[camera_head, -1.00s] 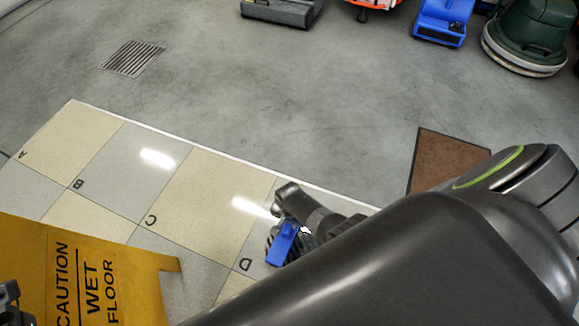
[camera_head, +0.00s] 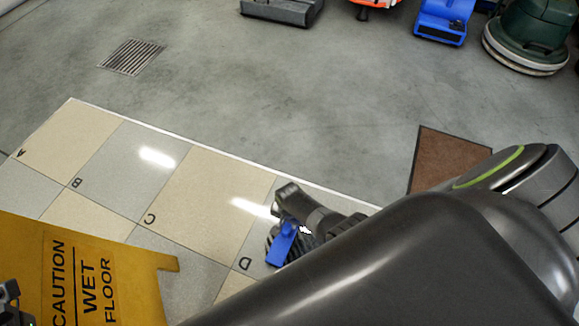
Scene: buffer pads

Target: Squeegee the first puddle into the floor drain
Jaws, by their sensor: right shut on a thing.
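The floor drain (camera_head: 131,57) is a rectangular metal grate in the grey concrete at the upper left. My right gripper (camera_head: 283,236) is low over the tiles beside letter D, shut on a blue thing (camera_head: 284,242); whether this is the squeegee's handle I cannot tell, as my arm hides much of it. No puddle is clear; bright glossy streaks (camera_head: 157,157) on the tiles look like light reflections. A small dark part at the lower left edge may be my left gripper (camera_head: 8,296); its fingers cannot be made out.
A yellow wet-floor sign (camera_head: 85,275) stands at the lower left. A brown mat (camera_head: 440,160) lies at the right. A blue machine (camera_head: 443,20) and a green floor machine (camera_head: 532,35) stand at the back right. The concrete between tiles and drain is clear.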

